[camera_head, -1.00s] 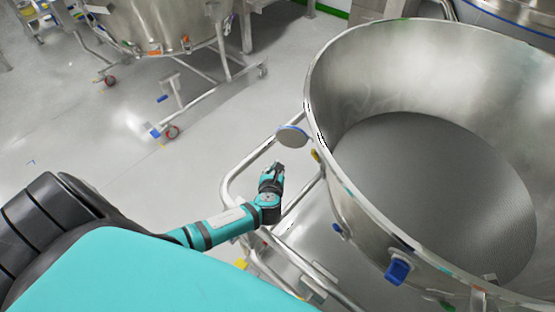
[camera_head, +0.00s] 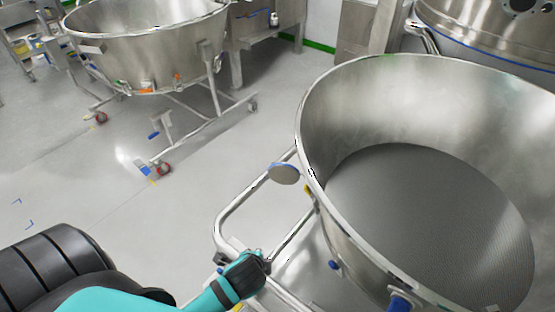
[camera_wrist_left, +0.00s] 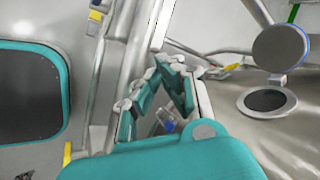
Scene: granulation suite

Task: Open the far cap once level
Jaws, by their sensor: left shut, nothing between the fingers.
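A round grey cap (camera_head: 284,173) with a blue rim sticks out from the left outer wall of the big steel bowl (camera_head: 312,172). In the left wrist view the cap (camera_wrist_left: 280,48) stands raised above a round port (camera_wrist_left: 267,101) with a dark middle, so it looks swung open. My left gripper (camera_head: 262,260) is below the cap in the head view, over the bowl's tubular frame, and apart from the cap. Its teal fingers (camera_wrist_left: 166,88) show in the wrist view, shut and empty, left of the cap. My right gripper is not in view.
The bowl's steel tube frame (camera_head: 236,207) runs close around my left gripper. A blue knob (camera_head: 334,265) sits on the bowl's lower wall. A second wheeled steel bowl (camera_head: 150,55) stands at the back left. The floor between is clear.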

